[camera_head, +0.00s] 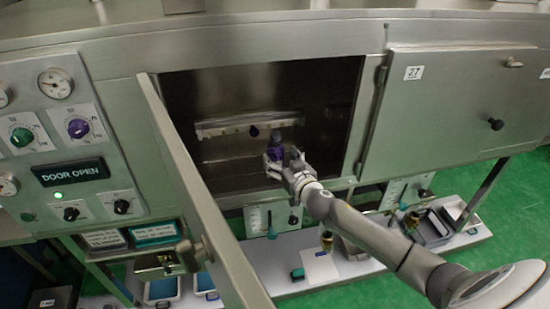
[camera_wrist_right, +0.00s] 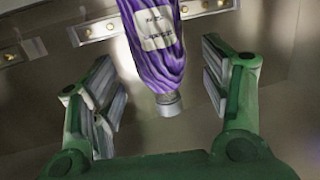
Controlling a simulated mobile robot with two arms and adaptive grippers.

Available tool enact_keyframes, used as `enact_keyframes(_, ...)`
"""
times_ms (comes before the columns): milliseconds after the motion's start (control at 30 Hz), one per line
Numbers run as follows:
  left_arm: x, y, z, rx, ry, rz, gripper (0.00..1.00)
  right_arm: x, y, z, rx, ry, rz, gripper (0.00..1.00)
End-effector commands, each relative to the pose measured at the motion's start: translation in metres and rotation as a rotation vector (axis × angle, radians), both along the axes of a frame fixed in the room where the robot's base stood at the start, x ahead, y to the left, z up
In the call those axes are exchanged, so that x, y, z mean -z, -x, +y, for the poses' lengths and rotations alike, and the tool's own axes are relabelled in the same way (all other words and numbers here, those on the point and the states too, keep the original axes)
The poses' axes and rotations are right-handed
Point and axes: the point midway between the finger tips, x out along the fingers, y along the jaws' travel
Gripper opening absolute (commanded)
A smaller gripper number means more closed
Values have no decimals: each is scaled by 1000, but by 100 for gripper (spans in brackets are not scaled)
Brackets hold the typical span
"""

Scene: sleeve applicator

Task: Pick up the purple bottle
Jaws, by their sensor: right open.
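The purple bottle (camera_head: 275,142) is inside the open chamber, near a pale ledge at its back. In the right wrist view the bottle (camera_wrist_right: 156,52) has streaked purple sides, a pale label and a grey cap pointing toward the palm; its far end is cut off by the top edge. My right gripper (camera_head: 283,163) reaches into the chamber at the bottle. In its wrist view the green fingers with grey pads (camera_wrist_right: 158,88) are spread open on either side of the bottle, with gaps on both sides. My left gripper is not in view.
The opened door (camera_head: 205,205) swings out left of the opening, and a closed door marked 27 (camera_head: 455,105) is at the right. A control panel (camera_head: 62,145) reads DOOR OPEN. A metal ledge (camera_head: 250,125) crosses the chamber. A low shelf (camera_head: 290,262) with small items runs below.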

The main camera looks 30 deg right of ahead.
Motion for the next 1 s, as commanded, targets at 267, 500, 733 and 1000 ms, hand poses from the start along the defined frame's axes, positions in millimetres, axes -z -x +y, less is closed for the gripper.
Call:
enact_keyframes(267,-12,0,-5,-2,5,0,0,0,-31,-2,1,0,-1,70)
enact_keyframes(500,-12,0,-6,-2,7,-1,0,5,-48,-3,0,0,0,70)
enact_keyframes(733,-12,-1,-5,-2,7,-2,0,6,-48,-3,0,0,1,70)
enact_keyframes(1000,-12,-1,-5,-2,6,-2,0,6,-48,-3,0,0,1,40)
